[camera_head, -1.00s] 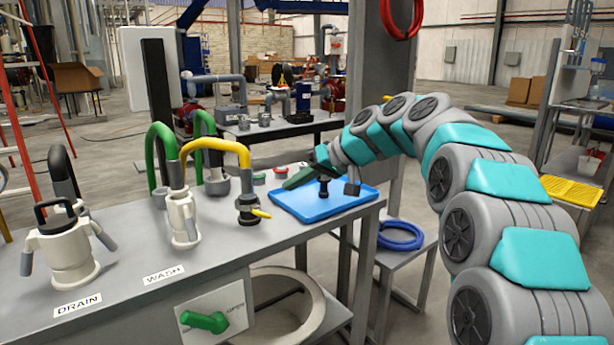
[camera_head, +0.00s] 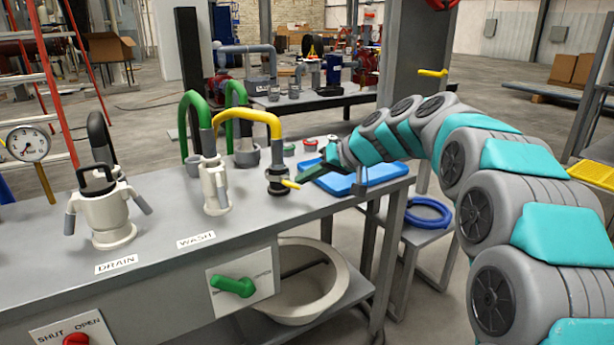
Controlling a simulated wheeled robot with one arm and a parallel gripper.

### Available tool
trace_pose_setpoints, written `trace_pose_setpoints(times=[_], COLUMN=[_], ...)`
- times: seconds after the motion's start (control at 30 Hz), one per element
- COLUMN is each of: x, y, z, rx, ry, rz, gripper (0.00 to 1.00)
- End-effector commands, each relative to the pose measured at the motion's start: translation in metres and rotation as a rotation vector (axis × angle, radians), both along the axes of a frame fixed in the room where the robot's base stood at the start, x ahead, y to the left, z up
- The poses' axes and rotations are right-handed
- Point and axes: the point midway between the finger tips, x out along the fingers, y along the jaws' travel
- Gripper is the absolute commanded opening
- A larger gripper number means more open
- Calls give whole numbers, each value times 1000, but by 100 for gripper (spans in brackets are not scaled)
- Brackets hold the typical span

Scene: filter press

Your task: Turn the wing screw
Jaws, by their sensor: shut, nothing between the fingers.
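I cannot make out a wing screw for certain. My gripper (camera_head: 316,168), dark green, is shut and empty above the left part of the blue tray (camera_head: 375,180), at the right end of the grey bench. Just left of it stands a black fitting (camera_head: 279,180) with a small yellow lever, under a yellow hose (camera_head: 245,114). A white fitting marked WASH (camera_head: 214,188) and a white fitting marked DRAIN (camera_head: 108,214) stand farther left, apart from my gripper. My arm hides part of the tray.
A green handle (camera_head: 232,286) sits on the bench's front panel. A red knob (camera_head: 76,340) is on a SHUT/OPEN plate at lower left. A pressure gauge (camera_head: 28,144) stands at far left. A blue coil (camera_head: 427,213) lies on a low stand at right.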

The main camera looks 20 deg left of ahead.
Motion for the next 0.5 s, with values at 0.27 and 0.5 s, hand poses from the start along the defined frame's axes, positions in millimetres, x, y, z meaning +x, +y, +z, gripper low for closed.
trace_pose_setpoints(times=[0.27, 0.5], x=[1, 2], y=[-1, -1], z=[-2, -2], rx=[25, 49], ry=[28, 55], rz=[0, -1], gripper=[0, 0])
